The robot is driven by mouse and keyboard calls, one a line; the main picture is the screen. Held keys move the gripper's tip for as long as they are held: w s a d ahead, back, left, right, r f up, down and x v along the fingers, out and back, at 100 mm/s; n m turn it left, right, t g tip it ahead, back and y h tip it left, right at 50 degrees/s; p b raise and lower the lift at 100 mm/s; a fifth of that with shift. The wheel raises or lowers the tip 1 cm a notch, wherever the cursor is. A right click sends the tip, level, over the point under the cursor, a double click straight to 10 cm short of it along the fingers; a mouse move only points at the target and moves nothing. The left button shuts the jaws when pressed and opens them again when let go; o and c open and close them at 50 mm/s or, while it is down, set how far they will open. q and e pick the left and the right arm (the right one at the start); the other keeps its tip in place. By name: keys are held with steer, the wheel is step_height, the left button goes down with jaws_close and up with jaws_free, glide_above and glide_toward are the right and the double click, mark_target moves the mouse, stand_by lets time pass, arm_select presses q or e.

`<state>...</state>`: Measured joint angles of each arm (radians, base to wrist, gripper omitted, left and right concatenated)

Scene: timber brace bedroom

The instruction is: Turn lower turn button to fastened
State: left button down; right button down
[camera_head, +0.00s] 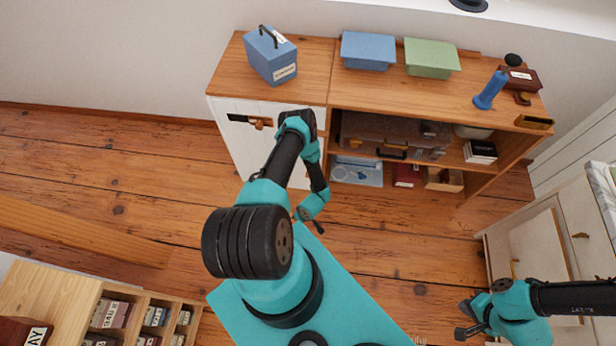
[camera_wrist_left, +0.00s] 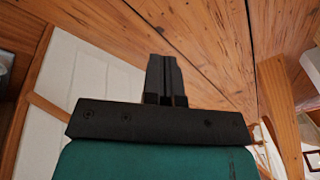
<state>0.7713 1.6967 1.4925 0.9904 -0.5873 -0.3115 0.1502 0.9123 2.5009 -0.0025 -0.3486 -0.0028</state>
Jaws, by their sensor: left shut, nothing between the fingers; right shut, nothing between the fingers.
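The white cabinet door (camera_head: 258,150) is at the left of the wooden shelf unit. I cannot make out a lower turn button; my left arm covers part of the door's right edge. My right gripper (camera_head: 461,320) is shut and empty at the lower right, near a pale cabinet.
The pale cabinet (camera_head: 543,245) with small knobs stands at right. A pigeonhole rack (camera_head: 60,290) stands lower left. Wooden floor (camera_head: 120,170) is clear at left.

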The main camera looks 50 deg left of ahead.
arm_select(q)
steer(key=w+a+r+m+t+y, duration=0.3)
steer(key=w+r+m, duration=0.2)
steer(key=w, duration=0.2)
steer(key=w+a+r+m+t+y, duration=0.3)
steer(key=w+r+m, duration=0.2)
steer(key=w+r, duration=0.1)
steer(key=shift+w+r+y, duration=0.15)
steer(key=shift+w+y, duration=0.25)
steer(key=shift+w, duration=0.25)
steer(key=s+f+x, duration=0.2)
steer(key=x, duration=1)
steer(key=shift+f, duration=0.2)
